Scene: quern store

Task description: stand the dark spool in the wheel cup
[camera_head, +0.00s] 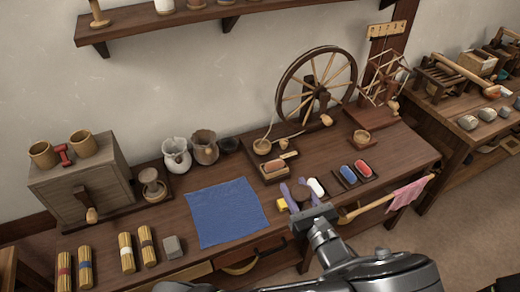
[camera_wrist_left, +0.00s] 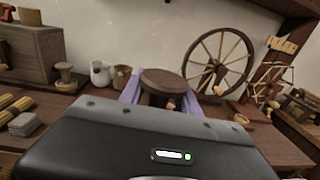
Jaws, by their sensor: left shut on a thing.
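The dark spool (camera_head: 301,193) is dark brown with a round, flat top. My left gripper (camera_head: 299,195) is shut on it, with purple fingers on either side, above the front of the bench. In the left wrist view the spool (camera_wrist_left: 163,82) stands roughly upright between the fingers, its lower part hidden by my gripper body. A small wooden cup (camera_head: 262,146) stands at the left end of the spinning wheel's base, behind and left of the gripper. The spool is apart from this cup. My right gripper is not in view.
The spinning wheel (camera_head: 316,90) rises at the back. A small tray (camera_head: 277,173) sits before the cup; another bowl (camera_head: 361,138) stands farther right. A tray of coloured spools (camera_head: 340,182), a white spool (camera_head: 316,187) and a yellow piece (camera_head: 282,204) lie nearby. A blue cloth (camera_head: 226,211) lies left.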

